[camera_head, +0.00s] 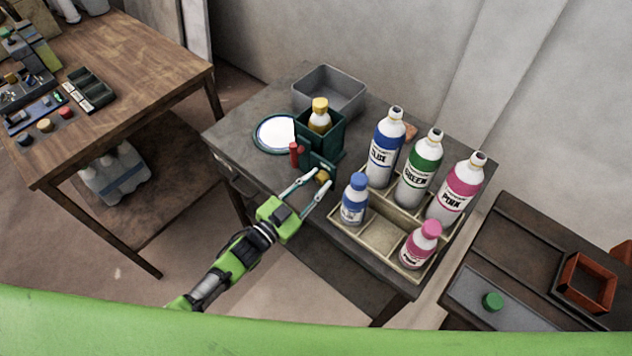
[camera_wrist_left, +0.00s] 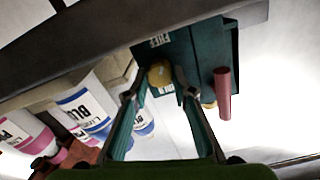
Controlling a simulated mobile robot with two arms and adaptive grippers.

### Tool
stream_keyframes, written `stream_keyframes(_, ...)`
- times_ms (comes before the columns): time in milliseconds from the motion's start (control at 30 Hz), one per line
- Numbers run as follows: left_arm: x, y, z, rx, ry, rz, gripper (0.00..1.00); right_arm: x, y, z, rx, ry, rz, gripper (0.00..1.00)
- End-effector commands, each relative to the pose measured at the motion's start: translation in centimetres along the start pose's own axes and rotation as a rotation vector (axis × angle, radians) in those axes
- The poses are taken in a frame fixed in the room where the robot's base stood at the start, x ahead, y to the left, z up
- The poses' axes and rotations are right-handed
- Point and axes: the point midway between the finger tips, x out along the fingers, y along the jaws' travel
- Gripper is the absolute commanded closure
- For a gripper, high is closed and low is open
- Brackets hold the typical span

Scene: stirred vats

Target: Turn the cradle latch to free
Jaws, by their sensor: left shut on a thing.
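The dark green cradle (camera_head: 325,142) stands on the grey table and holds a bottle with a yellow cap (camera_head: 319,115). Its latch knob (camera_head: 323,175) is brass-yellow and sits low on the near face; it also shows in the left wrist view (camera_wrist_left: 159,74). My left gripper (camera_head: 320,180) is shut on the knob, one finger on each side. Small white labels are on the cradle face near the knob, too small to read surely. A red handle (camera_head: 294,154) stands at the cradle's left side in the head view. My right gripper is not in view.
A wooden bench (camera_head: 120,60) is at left.

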Motion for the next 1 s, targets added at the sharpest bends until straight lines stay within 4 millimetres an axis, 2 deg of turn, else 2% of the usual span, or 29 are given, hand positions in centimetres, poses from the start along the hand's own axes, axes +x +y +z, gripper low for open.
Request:
stream_keyframes(533,-0.07,0.04,0.18,-0.025,-0.004,0.001,0.97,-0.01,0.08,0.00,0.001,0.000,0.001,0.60)
stream_keyframes(567,-0.08,0.05,0.18,-0.024,-0.004,0.001,0.68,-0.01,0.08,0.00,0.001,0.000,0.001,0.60)
stream_keyframes(600,-0.07,0.04,0.18,-0.024,-0.004,0.001,0.59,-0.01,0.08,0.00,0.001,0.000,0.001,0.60)
stream_keyframes(1000,-0.41,0.01,0.11,-0.022,-0.002,0.000,0.59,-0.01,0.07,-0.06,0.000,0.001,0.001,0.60)
